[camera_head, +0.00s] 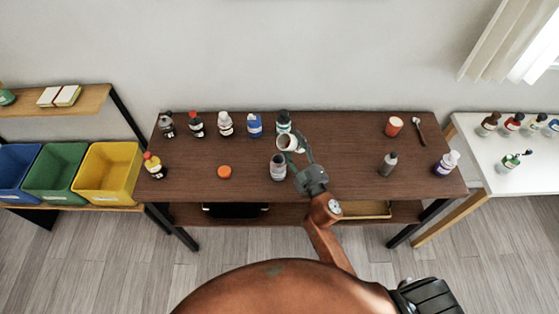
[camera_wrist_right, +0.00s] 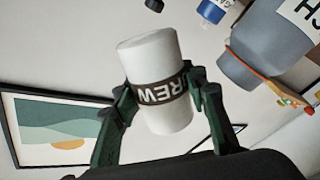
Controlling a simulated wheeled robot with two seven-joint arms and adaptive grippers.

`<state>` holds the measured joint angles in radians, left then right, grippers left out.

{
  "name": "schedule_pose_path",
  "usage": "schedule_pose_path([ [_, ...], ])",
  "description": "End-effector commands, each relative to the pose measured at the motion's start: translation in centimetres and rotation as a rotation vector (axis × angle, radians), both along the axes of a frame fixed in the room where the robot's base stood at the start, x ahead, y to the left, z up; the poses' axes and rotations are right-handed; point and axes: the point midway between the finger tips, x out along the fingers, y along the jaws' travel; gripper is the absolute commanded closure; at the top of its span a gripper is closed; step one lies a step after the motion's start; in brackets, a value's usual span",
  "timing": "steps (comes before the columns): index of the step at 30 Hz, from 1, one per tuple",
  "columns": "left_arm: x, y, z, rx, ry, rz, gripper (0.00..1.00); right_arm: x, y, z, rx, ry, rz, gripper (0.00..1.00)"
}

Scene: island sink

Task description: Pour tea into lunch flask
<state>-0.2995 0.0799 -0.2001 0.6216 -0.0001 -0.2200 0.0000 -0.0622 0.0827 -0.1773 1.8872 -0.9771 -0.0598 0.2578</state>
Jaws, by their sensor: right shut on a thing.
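A white cup (camera_head: 288,143) is held in my right gripper (camera_head: 297,153) above the brown table. In the right wrist view the cup (camera_wrist_right: 150,55) has a dark band with partly visible lettering, "REW", and my right gripper (camera_wrist_right: 163,92) is shut around it. The cup looks tilted in the head view; no stream of tea shows. A grey flask with a white label (camera_head: 278,167) stands on the table just in front of and below the cup. It appears large in the right wrist view (camera_wrist_right: 250,60), label partly cut off. My left gripper is out of view.
An orange disc (camera_head: 224,172) lies left of the flask. Several bottles stand along the back, including a teal-labelled one (camera_head: 284,122) close behind the cup. A red cup (camera_head: 394,126) and a grey bottle (camera_head: 387,163) are to the right. The table (camera_head: 340,135) has bare room between.

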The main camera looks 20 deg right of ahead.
Motion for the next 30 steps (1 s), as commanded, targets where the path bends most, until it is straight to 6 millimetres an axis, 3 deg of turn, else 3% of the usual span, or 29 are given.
schedule_pose_path([
  [1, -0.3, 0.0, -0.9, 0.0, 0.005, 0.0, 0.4, 0.0, 0.0, -0.5, -0.032, -0.009, 0.002, 0.87],
  [7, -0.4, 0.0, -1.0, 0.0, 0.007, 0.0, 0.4, 0.0, -0.1, 0.9, -0.146, -0.046, 0.001, 0.87],
  [21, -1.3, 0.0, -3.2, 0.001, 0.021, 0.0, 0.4, 0.0, 0.0, 0.1, -0.309, -0.091, 0.001, 0.87],
  [30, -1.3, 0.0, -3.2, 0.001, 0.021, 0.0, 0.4, 0.0, 0.0, 0.6, -0.365, -0.107, 0.0, 0.87],
])
